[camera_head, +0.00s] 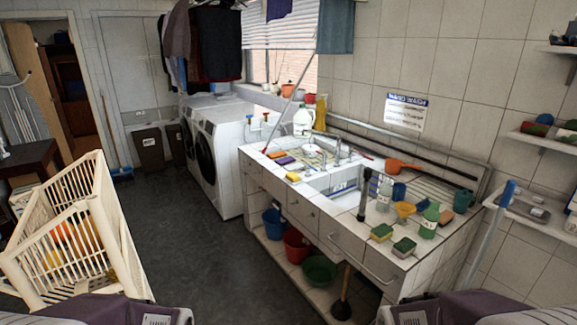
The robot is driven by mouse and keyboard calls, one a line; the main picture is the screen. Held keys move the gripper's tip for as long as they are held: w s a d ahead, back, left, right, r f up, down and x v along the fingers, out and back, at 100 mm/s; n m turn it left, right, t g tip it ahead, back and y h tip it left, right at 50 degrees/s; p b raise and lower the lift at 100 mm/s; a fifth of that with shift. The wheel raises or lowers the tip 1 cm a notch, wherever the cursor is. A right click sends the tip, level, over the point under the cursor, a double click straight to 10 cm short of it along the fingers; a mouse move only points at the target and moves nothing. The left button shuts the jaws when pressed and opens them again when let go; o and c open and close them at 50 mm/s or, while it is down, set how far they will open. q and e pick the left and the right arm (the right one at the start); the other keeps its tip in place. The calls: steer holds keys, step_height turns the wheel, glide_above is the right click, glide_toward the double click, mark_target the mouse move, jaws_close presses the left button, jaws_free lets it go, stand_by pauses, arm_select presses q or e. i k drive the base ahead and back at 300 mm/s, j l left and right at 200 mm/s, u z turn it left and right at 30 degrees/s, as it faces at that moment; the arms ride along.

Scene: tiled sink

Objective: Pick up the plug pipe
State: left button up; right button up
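A dark upright pipe (364,194), the thing that best fits the plug pipe, stands at the front edge of the tiled sink counter (345,226), just right of the sink basin. It is slim and black with a wider top. I cannot tell whether its foot rests on the counter or in a hole. No gripper touches it. Purple and grey parts of my arms show at the bottom left and bottom right edges. Neither gripper is in view.
Green bottles (429,220), sponges (404,247) and an orange funnel (404,209) crowd the counter right of the pipe. Buckets (296,245) and a plunger (342,292) are below. A cream laundry basket (70,240) stands left. The floor between is clear.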

mark_target(368, 171)
steer(key=i+j+z, duration=0.15)
steer(key=i+z, duration=0.15)
steer(key=i+j+z, duration=1.25)
steer(key=j, duration=0.2)
steer(key=i+j+z, duration=0.15)
steer(key=j+z, duration=0.2)
steer(key=j, duration=0.15)
steer(key=i+j+z, duration=0.1)
steer(key=j+z, duration=0.2)
steer(key=j, duration=0.2)
steer(key=j+z, duration=0.3)
steer(key=j, duration=0.25)
